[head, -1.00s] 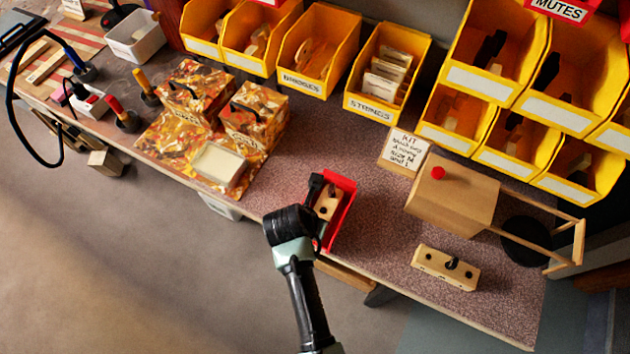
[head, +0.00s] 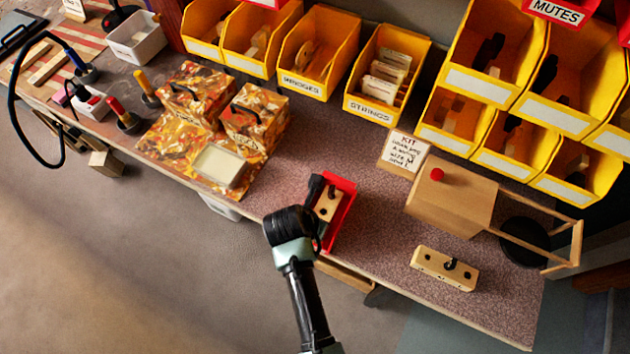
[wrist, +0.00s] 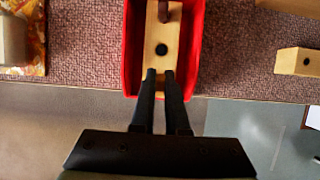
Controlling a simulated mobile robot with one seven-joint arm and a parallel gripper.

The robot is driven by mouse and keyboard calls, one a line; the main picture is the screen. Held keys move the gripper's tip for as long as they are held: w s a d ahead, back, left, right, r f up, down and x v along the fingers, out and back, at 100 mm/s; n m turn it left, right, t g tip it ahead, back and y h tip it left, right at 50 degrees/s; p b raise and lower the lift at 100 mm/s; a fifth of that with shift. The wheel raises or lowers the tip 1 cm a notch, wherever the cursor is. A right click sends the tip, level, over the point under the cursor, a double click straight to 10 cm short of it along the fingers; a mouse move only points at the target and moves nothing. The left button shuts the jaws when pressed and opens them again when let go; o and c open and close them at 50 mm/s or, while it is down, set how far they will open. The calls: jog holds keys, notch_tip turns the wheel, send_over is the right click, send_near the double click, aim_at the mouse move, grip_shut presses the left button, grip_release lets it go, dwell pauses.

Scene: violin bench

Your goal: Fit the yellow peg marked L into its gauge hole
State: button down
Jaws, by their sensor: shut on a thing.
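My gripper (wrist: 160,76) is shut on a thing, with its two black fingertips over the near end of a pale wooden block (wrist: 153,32). The block lies in a red tray (wrist: 191,45) at the bench's front edge; the head view shows this tray (head: 346,222) too. A tan strip shows between the fingers, but I cannot tell peg from block there. No L mark is readable. The block has a dark round hole (wrist: 161,49) and a brown peg (wrist: 164,10) farther back. Another holed wooden block (head: 432,262) with a dark upright piece lies to the right.
A wooden box (head: 450,203) with a red knob and a KIT card (head: 404,152) stand right of the tray. Patterned boxes (head: 254,122) stand left. Yellow bins (head: 384,75) line the back. Bare speckled bench (head: 380,245) lies between the tray and the right block.

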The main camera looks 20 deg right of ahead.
jog(key=shift+r+p, duration=0.55)
jog(key=shift+p, duration=0.15)
dwell(0.6)
jog(key=shift+r+p, duration=1.6)
jog(key=shift+p, duration=0.4)
notch_tip(320, 180, up, 7)
jog(key=p, duration=0.8)
